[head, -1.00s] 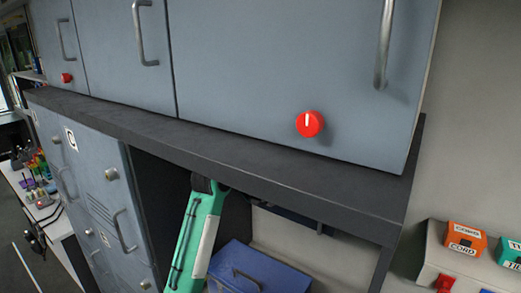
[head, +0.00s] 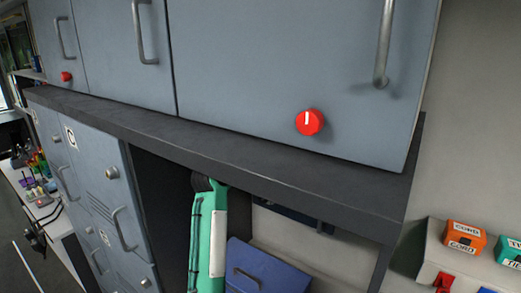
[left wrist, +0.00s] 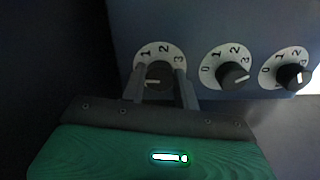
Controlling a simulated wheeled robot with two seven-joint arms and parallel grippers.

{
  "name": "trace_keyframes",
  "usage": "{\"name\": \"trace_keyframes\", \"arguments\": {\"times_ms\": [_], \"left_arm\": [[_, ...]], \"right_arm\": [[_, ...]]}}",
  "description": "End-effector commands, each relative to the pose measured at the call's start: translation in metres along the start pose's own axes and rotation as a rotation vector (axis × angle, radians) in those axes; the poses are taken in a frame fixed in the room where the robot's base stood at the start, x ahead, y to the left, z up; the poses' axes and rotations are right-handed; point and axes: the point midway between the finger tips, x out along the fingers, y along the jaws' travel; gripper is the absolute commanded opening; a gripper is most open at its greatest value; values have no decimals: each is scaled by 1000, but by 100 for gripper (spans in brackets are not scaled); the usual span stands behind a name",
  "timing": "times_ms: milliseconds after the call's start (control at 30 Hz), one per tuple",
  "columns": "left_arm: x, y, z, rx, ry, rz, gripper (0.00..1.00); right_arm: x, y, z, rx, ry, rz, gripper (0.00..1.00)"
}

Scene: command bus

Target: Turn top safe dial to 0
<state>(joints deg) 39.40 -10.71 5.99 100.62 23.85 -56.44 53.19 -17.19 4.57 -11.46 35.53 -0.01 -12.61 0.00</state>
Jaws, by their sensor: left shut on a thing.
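In the left wrist view, three black dials with white number plates sit in a row on a blue panel (left wrist: 215,22). My left gripper (left wrist: 160,82) is shut on the leftmost dial (left wrist: 157,72), one dark finger on each side. Its white mark lies roughly level, toward the left of the knob. Its 1, 2 and 3 show; its 0 does not, with a finger over that side. The middle dial (left wrist: 232,74) and right dial (left wrist: 290,76) are apart from the fingers, their marks toward the right. In the head view my fingers and these dials are hidden. My right gripper is not seen.
In the head view, a blue box with a handle (head: 262,268) sits under the dark shelf (head: 250,160), beside my green arm. Grey cabinets with red knobs (head: 309,122) hang above. Orange and teal labelled blocks (head: 464,238) stand at the right.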

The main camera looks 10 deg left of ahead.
Motion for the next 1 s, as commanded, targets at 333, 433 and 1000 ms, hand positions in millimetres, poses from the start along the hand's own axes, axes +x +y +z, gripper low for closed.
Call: {"name": "trace_keyframes", "arguments": {"times_ms": [333, 433, 1000], "left_arm": [[1, -3, 1, -25, -4, -6, 8], [1, -3, 1, -25, -4, -6, 8], [-3, -2, 0, -22, -1, -1, 52]], "right_arm": [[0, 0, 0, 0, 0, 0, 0], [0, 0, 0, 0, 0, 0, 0], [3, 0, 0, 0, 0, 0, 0]]}}
